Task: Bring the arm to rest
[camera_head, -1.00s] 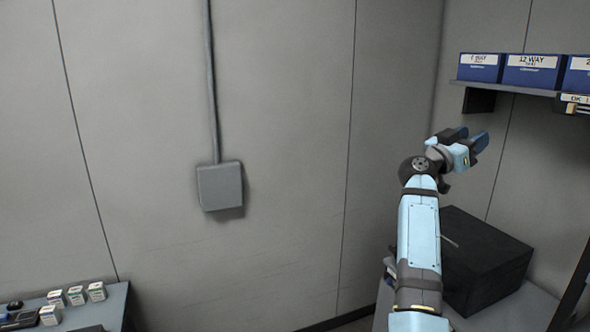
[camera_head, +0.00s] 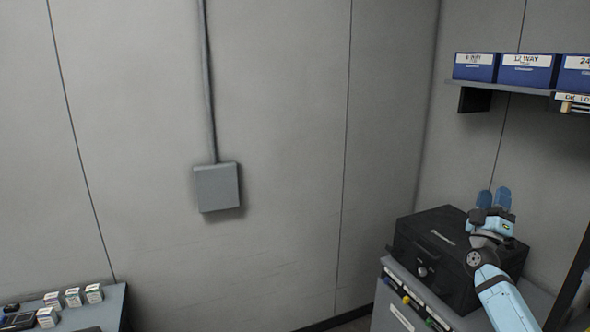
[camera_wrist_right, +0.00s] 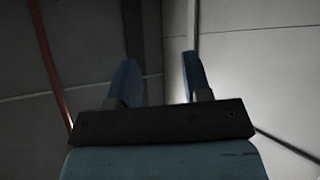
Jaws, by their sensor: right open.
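My right arm (camera_head: 502,305) comes in from the lower right in the head view. My right gripper (camera_head: 494,192) is in front of the black case, its two blue fingers pointing up. In the right wrist view the fingers (camera_wrist_right: 158,80) stand apart with nothing between them, facing grey wall panels. The gripper is open and empty. My left gripper is not in view.
A black case (camera_head: 425,245) sits on a grey cabinet (camera_head: 395,312) behind my right arm. A shelf (camera_head: 500,87) with blue boxes (camera_head: 527,68) hangs above. Small boxes (camera_head: 73,297) stand on a bench at lower left.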

